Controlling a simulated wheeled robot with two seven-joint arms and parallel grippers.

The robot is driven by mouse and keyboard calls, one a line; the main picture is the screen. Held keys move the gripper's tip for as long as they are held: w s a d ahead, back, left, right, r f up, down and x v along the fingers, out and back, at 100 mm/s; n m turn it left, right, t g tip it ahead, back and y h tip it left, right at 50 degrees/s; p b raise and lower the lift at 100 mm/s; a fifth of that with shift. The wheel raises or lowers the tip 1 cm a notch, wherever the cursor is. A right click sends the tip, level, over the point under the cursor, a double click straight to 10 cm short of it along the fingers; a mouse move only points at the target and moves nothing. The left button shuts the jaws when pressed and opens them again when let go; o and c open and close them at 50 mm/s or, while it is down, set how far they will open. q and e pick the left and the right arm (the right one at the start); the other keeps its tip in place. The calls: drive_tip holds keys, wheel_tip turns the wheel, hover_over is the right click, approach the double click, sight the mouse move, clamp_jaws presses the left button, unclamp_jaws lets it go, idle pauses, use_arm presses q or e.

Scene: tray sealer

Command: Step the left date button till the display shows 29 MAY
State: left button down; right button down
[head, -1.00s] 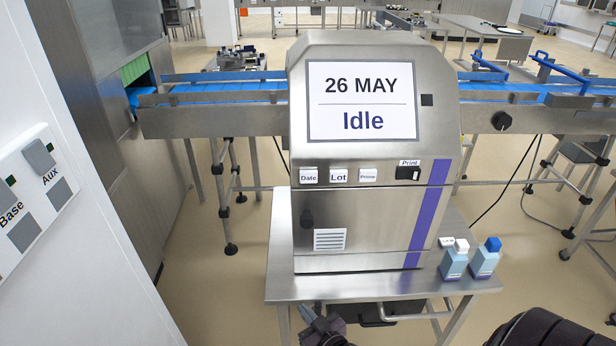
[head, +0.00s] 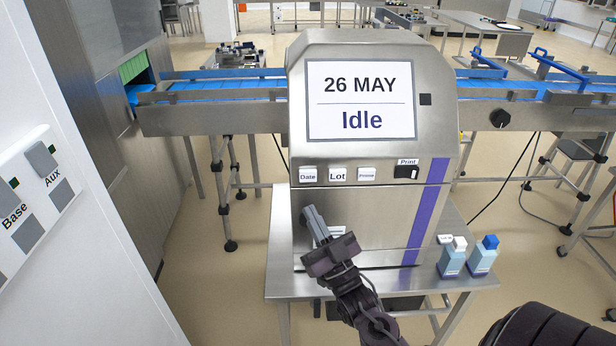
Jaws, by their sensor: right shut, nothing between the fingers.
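The display (head: 361,102) on the steel printer (head: 385,225) reads "26 MAY" above "Idle". Below it is a row of white buttons: the Date button (head: 308,175) at the left, the Lot button (head: 338,174), and a third button (head: 367,174) with small, hard-to-read lettering. My right gripper (head: 312,212) is shut and empty. It is in front of the printer's lower left face, its fingertips pointing up and a little below the Date button, apart from it. It partly covers the vent label. My left gripper is not in view.
A black Print switch (head: 406,172) is right of the buttons. Two bottles, one white-capped (head: 453,262) and one blue-capped (head: 483,260), stand on the table (head: 283,285) right of the printer. A conveyor (head: 215,120) runs behind. A white panel (head: 35,195) is at the left.

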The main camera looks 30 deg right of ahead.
drive_tip(key=shift+w+f, duration=0.1)
drive_tip(key=b, duration=0.3)
approach(304, 173)
wheel_tip(304, 173, up, 3)
drive_tip(key=w+a, duration=0.2)
drive_tip(key=shift+w+d+r, duration=0.25)
drive_tip(key=shift+w+d, duration=0.35)
drive_tip(key=shift+w, duration=0.25)
idle(1.2)
drive_tip(key=shift+w+d+b, duration=0.2)
drive_tip(key=shift+w+b, duration=0.15)
drive_tip(key=shift+b, duration=0.05)
drive_tip(key=shift+w+d, duration=0.25)
drive_tip(key=shift+w, duration=0.15)
idle(0.7)
idle(0.3)
drive_tip(key=shift+s+a, duration=0.5)
drive_tip(key=shift+s, duration=0.3)
